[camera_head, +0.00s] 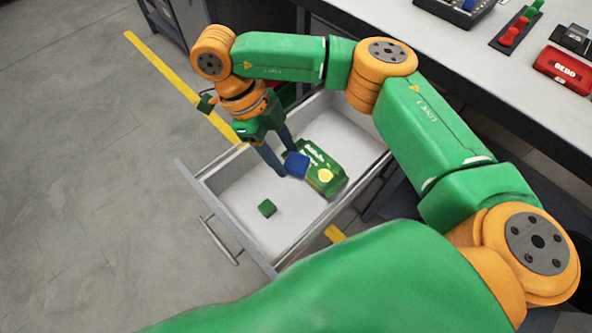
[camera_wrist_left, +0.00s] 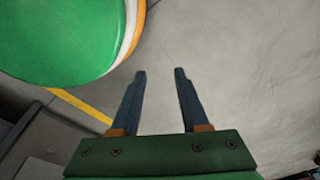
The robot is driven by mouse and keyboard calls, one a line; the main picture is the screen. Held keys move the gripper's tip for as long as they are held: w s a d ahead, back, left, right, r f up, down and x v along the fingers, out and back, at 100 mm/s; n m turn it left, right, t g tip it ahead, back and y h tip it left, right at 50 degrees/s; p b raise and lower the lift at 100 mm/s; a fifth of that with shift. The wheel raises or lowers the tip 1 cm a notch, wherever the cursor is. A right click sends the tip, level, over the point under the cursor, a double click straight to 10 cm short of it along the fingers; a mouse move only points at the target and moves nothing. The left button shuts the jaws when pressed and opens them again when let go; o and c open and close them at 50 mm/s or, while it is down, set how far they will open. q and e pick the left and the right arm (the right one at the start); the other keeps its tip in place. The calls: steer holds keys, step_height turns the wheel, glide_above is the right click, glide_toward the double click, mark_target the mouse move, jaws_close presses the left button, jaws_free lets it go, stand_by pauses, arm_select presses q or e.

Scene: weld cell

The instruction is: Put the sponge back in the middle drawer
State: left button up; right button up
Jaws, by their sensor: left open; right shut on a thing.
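The sponge appears to be the small blue block (camera_head: 297,165) between the fingertips of my right gripper (camera_head: 287,164). That gripper is shut on it and points down inside an open drawer (camera_head: 238,190) with a pale interior. I cannot tell whether the block touches the drawer floor, or which drawer of the unit this is. My left gripper (camera_wrist_left: 161,75) shows in the left wrist view, open and empty, with grey floor behind its fingers.
A green packet with a yellow spot (camera_head: 323,172) lies in the drawer right beside the blue block. A workbench (camera_head: 455,60) with several items runs along the upper right. The floor at left is clear.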

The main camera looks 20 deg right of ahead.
step_height(320, 180, down, 20)
steer(key=s+r+m+g+y+b, duration=0.1)
steer(key=s+m+y+b, duration=0.3)
steer(key=m+b, duration=0.7)
steer(key=m+y+b, duration=0.1)
steer(key=m+b, duration=0.1)
steer(key=m, duration=0.1)
glide_toward(288, 229)
steer(key=x, duration=0.5)
arm_select(q)
steer(key=w+d+f, duration=0.2)
steer(key=w+f, duration=0.3)
steer(key=f, duration=0.6)
steer(key=shift+f, duration=0.25)
arm_select(e)
steer(key=shift+f, duration=0.15)
steer(key=o, duration=1.2)
arm_select(q)
steer(key=shift+w, duration=0.1)
steer(key=s+a+p, duration=0.2)
steer(key=p, duration=0.1)
steer(key=shift+s, duration=0.2)
arm_select(e)
steer(key=v, duration=1.2)
steer(key=shift+s+d+r, duration=0.1)
steer(key=shift+r, duration=0.1)
